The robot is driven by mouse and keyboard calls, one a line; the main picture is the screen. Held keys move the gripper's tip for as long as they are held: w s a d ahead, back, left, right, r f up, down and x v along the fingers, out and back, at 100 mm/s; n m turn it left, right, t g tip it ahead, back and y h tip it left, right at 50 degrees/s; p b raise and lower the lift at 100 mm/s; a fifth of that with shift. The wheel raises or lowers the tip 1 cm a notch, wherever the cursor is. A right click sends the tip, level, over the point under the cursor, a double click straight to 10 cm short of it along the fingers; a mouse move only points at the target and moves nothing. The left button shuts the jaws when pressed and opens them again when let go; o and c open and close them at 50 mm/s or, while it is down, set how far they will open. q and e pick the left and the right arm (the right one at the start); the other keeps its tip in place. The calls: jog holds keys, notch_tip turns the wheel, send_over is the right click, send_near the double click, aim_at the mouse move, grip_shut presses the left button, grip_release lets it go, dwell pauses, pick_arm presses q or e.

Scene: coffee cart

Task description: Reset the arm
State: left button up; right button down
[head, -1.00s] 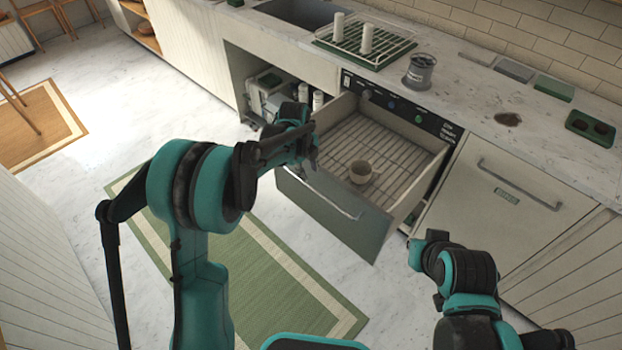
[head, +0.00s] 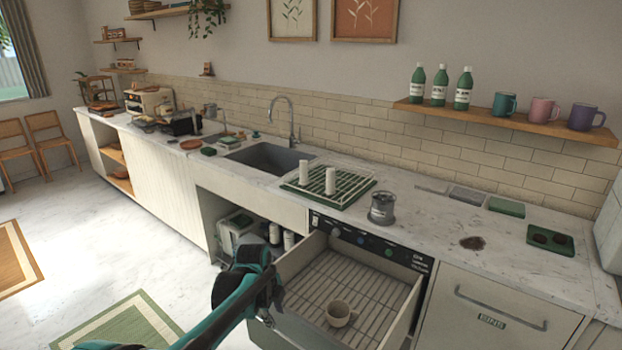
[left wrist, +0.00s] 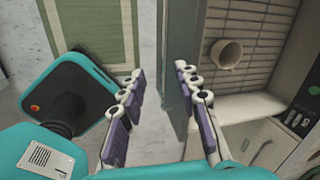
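My left arm reaches in from the bottom of the head view, and its gripper (head: 272,290) is beside the left end of the pulled-out dishwasher drawer (head: 375,285). In the left wrist view the purple-padded fingers of this gripper (left wrist: 158,88) are spread apart with nothing held. The drawer's front panel (left wrist: 178,45) shows close to the right-hand fingers; I cannot tell whether they touch. A cream cup (head: 339,313) stands on the drawer's slatted rack and also shows in the left wrist view (left wrist: 226,54). My right gripper is out of view.
The marble counter holds a green drying rack (head: 328,186) with two white cylinders, a grey canister (head: 383,208), a dark spill (head: 472,243) and a green tray (head: 550,239). A shelf (head: 500,121) carries bottles and mugs. The floor left of the drawer is open, with a green rug (head: 130,325).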

pick_arm(q)
jog(key=s+a+r+n+t, duration=0.2)
jog(key=s+a+r+n, duration=0.2)
jog(key=s+r+n, duration=0.55)
jog(key=s+a+f+n+t, duration=0.1)
jog(key=s+n, duration=0.5)
jog(key=s, duration=0.2)
jog(key=s+a+f+n+t+y, duration=0.1)
jog(key=s+a+f+n, duration=0.1)
jog(key=s+n, duration=0.5)
jog(key=shift+s+f+t, duration=0.25)
jog(key=shift+s+t, duration=0.15)
